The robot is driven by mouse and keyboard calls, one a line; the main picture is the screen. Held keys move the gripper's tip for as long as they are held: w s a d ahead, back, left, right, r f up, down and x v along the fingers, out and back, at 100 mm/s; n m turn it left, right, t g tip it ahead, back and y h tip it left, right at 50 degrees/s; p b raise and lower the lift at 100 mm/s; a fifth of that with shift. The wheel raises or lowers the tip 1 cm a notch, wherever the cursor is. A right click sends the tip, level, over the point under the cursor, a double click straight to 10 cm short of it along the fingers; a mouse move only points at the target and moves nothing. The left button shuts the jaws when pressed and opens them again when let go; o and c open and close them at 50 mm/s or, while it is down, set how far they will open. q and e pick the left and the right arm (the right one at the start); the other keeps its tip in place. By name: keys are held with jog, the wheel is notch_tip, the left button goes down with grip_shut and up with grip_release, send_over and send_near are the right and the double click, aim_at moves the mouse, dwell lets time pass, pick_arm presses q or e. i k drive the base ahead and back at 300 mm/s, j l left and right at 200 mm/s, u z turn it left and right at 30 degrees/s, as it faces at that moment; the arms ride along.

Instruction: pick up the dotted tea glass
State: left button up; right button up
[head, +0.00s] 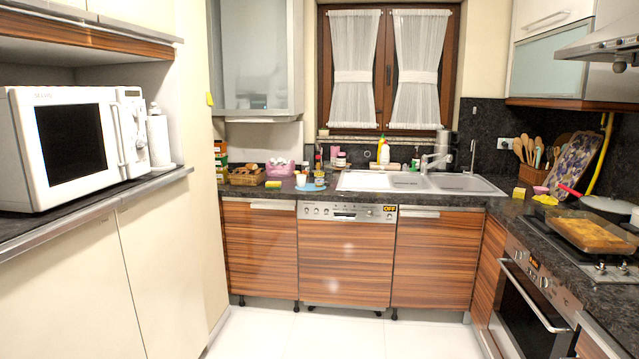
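I cannot make out a dotted tea glass for certain. On the dark back counter, left of the sink, a light blue dish (311,188) holds or stands close to small cup-like items. One is a small reddish and white upright item (319,176), and a pale one (299,180) is beside it. They are too small to show whether either has dots. Neither of my grippers is in view.
A yellow sponge (273,184) and a wicker basket (246,177) sit left of the dish. The sink (365,181) is to its right. The white floor (300,335) is clear.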

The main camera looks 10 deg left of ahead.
aim_at(318, 182)
jog(key=i, duration=2.2)
